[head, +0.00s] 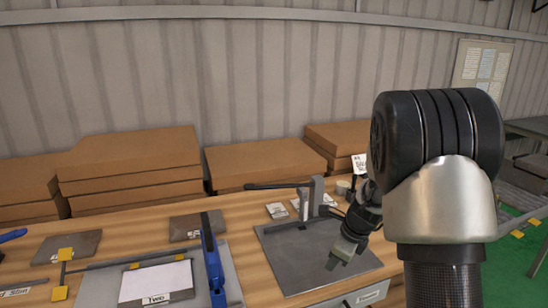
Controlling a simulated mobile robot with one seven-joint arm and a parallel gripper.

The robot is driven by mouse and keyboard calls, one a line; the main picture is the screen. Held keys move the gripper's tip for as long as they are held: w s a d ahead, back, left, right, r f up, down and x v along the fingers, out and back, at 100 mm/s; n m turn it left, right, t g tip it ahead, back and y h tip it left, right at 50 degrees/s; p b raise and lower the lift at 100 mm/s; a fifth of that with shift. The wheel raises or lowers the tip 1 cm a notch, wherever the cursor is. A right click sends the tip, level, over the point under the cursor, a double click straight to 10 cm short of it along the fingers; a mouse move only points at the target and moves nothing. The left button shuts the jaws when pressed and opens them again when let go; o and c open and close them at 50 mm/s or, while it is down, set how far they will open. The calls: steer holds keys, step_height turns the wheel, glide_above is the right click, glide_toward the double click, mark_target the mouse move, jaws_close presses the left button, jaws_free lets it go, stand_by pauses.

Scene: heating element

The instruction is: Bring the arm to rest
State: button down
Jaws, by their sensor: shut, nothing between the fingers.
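My gripper (340,254) shows in the head view at the right of centre. It hangs over the right part of a dark grey plate (286,264) on the wooden bench, with its fingers pointing down and to the left. The fingers are shut with nothing between them. I cannot tell how far above the plate they are. My arm fills the right side of the view and hides part of the bench behind it.
A fixture with a long black handle (280,186) stands at the plate's back edge. Cardboard boxes (130,165) line the wall. Bare wood (236,240) shows between the two plates.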

steer(key=s+a+r+n, duration=0.3)
steer(key=s+r+n, duration=0.25)
steer(key=r, duration=0.55)
steer(key=s+r+n+t+h+p, duration=0.1)
steer(key=s+r+n, duration=0.5)
steer(key=s+n, duration=0.3)
steer(key=s+r+n+t+h+p, duration=0.1)
steer(key=s+r+n, duration=0.6)
steer(key=s+n, duration=0.3)
steer(key=s, duration=0.4)
steer(key=shift+r+p, duration=0.15)
steer(key=shift+p, duration=0.25)
